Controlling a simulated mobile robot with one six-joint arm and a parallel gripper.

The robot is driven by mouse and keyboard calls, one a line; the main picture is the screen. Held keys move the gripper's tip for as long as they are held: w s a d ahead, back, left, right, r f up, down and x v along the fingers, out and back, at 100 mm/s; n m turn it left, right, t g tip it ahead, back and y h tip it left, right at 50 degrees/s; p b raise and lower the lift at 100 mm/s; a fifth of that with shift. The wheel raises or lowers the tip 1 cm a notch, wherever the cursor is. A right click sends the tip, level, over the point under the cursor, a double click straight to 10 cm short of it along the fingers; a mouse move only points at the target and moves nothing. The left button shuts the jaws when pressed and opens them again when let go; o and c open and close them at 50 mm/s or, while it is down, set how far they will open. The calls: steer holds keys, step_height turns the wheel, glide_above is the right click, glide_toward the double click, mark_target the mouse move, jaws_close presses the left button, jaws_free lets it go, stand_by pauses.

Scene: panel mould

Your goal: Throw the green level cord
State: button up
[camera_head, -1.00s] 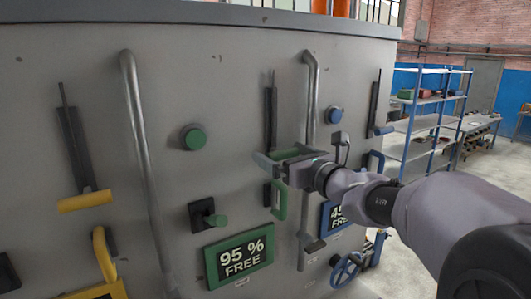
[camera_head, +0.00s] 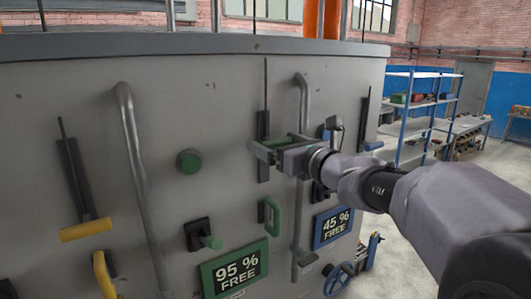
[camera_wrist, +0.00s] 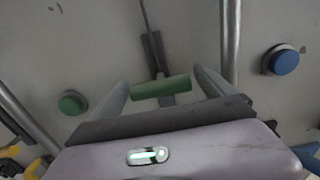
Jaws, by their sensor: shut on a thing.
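The green level cord's handle (camera_wrist: 161,88) is a green crossbar in front of a dark upright slot plate (camera_head: 263,170) on the grey panel. A thin dark rod or cord (camera_head: 266,85) rises above the plate. My gripper (camera_head: 275,147) is shut on the green handle, with one finger at each end of the bar in the wrist view. The handle sits partway up the plate, whose lower end shows below my gripper. In the head view my gripper hides most of the handle.
A grey vertical pipe (camera_head: 303,100) stands close right of the slot. A green button (camera_head: 189,161), green pull handle (camera_head: 270,214), 95 % display (camera_head: 235,268), blue button (camera_wrist: 282,60) and blue handwheel (camera_head: 339,279) surround it. A yellow-handled slot (camera_head: 86,230) lies left.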

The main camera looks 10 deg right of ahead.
steer(key=shift+r+p, duration=0.3)
steer(key=shift+r, duration=1)
steer(key=o, duration=1.7)
steer(key=shift+o, duration=0.2)
steer(key=shift+f, duration=0.1)
steer(key=shift+s+d, duration=0.1)
steer(key=shift+s, duration=0.05)
steer(key=b+v, duration=0.4)
steer(key=v, duration=1.3)
steer(key=shift+f, duration=0.1)
